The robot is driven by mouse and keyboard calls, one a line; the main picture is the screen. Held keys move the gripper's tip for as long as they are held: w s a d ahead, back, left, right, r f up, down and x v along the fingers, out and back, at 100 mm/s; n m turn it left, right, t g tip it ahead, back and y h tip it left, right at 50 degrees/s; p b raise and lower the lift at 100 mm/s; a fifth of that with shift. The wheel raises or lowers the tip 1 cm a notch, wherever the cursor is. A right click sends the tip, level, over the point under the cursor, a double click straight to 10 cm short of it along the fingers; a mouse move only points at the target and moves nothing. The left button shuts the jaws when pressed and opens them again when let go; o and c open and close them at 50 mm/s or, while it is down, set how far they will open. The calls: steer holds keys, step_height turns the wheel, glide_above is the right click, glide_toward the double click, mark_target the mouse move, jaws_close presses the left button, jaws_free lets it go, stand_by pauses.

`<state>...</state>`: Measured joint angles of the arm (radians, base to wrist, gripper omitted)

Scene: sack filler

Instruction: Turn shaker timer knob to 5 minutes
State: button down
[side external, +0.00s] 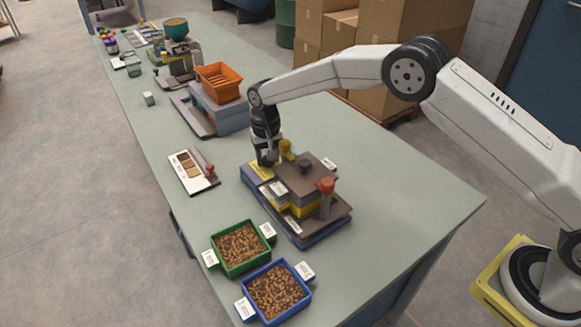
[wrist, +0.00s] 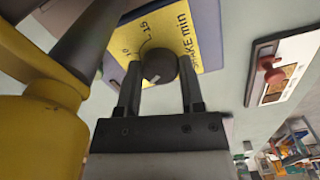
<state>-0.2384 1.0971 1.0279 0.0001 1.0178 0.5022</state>
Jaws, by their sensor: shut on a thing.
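The shaker timer knob (wrist: 159,66) is a dark round knob on a yellow dial plate (wrist: 188,35) printed with "SHAKE min" and numbers including 10 and 15. My gripper (wrist: 160,82) is shut on the knob, one finger on each side. A small light mark shows on the knob's face, but I cannot tell which number it points at. In the side view my gripper (side external: 267,160) is at the back left end of the shaker machine (side external: 318,228), and the knob is hidden there.
A yellow part (side external: 286,148) stands close beside my gripper. A red-topped lever (side external: 325,187) rises at the machine's front right. A sample board (side external: 187,172) lies to the left. Green (side external: 240,249) and blue (side external: 278,291) bins of pellets stand in front. The table's right side is clear.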

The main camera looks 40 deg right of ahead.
steer(key=shift+r, duration=0.1)
steer(key=shift+c, duration=1)
jaws_free()
steer(key=shift+r, duration=3.85)
